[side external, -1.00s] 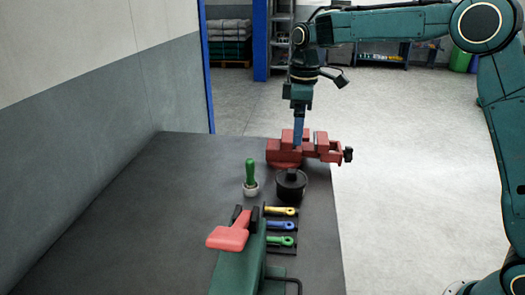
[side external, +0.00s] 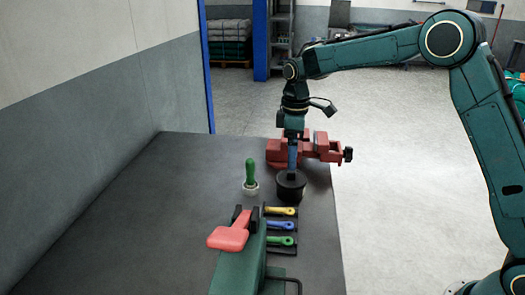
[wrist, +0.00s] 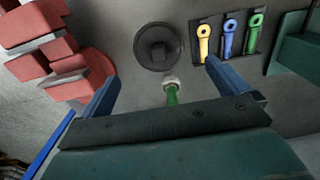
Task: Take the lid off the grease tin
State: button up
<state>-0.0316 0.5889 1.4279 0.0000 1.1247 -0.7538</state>
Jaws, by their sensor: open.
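The grease tin (side external: 290,190) is a squat, round, dark tin standing upright on the dark bench. In the wrist view I look down on its round lid (wrist: 145,57), which has a raised knob (wrist: 159,50) in the middle and sits on the tin. My gripper (side external: 292,170) points straight down over the tin, its blue fingers hiding part of the lid in the side view. In the wrist view my gripper (wrist: 160,75) has its fingers wide apart with nothing between them. I cannot tell whether the fingertips touch the lid.
A red vise (side external: 320,151) stands close behind the tin. A green-handled tool (side external: 250,170) in a pale holder is left of it. Yellow, blue and green tools (side external: 281,226) lie in a dark rack in front, beside a green machine with a red part (side external: 229,238). The left bench is clear.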

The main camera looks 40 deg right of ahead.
aim_at(291, 176)
jog(key=shift+f, duration=1.25)
jog(key=shift+d+f, duration=0.15)
jog(key=shift+f, duration=2.45)
jog(key=c, duration=0.9)
